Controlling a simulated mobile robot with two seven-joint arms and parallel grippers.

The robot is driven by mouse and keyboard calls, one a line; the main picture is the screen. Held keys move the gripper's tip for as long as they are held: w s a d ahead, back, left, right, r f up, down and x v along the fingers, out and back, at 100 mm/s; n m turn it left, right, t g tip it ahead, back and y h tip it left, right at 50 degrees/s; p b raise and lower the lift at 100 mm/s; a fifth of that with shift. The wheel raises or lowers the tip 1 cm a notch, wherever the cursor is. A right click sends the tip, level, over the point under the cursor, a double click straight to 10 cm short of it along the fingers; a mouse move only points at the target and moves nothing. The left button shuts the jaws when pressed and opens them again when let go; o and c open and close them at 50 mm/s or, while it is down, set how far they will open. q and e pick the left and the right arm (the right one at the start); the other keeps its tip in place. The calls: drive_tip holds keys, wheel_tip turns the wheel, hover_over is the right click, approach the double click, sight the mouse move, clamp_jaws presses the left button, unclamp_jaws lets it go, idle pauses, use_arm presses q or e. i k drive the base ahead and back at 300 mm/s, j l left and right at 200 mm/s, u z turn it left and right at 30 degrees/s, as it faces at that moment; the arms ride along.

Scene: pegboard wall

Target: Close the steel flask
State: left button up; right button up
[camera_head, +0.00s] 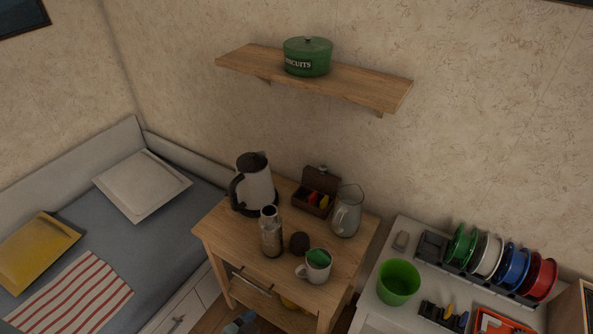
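The steel flask (271,234) stands upright near the front left of the small wooden table, with no cap seen on its narrow neck. A dark rounded piece (299,242), which looks like a cap or cup, sits on the table just right of the flask, apart from its neck. Neither of my grippers shows in the head view.
On the table (220,228) stand a kettle (257,185), a brown box (322,182) with colored items, a glass jug (347,213) and a white mug (314,268) holding something green. A green pot (398,282) and colored spools (512,266) stand on the white surface at right.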

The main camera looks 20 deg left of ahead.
sight(271, 226)
drive_tip(key=u, duration=0.95)
